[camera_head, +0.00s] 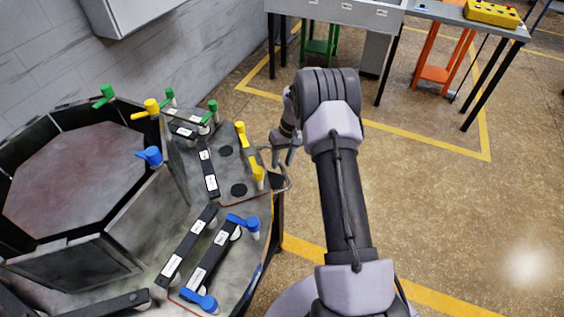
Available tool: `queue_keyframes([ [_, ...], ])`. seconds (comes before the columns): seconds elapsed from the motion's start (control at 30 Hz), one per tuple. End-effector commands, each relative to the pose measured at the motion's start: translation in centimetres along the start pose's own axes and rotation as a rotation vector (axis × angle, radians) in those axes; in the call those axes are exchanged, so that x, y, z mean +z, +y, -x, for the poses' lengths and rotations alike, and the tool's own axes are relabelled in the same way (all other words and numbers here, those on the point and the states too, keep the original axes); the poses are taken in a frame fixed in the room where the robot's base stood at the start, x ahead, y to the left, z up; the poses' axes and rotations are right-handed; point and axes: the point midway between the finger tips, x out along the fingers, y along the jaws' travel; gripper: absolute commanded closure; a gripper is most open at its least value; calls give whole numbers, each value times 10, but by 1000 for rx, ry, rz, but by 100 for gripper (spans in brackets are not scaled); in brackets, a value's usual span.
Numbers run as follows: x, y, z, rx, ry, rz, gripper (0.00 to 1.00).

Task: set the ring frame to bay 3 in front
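The ring frame (145,279) is a dark grey, many-sided metal ring around an open octagonal middle with a reddish-brown floor; it fills the left of the view and its lower part is cut off. Its top carries black bars with white labels, too small to read, so I cannot tell which bay is 3. A thin curved metal handle (287,184) sticks out from its right rim. My gripper (283,162) points down at this handle, its fingers apart. I cannot tell whether they touch the handle.
Green (104,94), yellow (151,106) and blue (149,156) lever clamps stand up from the ring. A grey bench (345,13) with green and orange stools (432,75) stands at the back. The floor at right is clear, with yellow lines.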

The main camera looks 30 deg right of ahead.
Motion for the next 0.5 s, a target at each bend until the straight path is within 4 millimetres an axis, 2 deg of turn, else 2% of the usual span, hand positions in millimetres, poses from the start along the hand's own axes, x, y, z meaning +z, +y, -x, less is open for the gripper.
queue_keyframes([
  [0.17, 0, 0, 1, 0, 0, 0, 64],
  [0.33, 0, 0, 1, 0, 0, 0, 97],
  [0.37, 0, 0, 1, 0, 0, 0, 100],
  [0.5, 0, 0, 1, 0, 0, 0, 100],
])
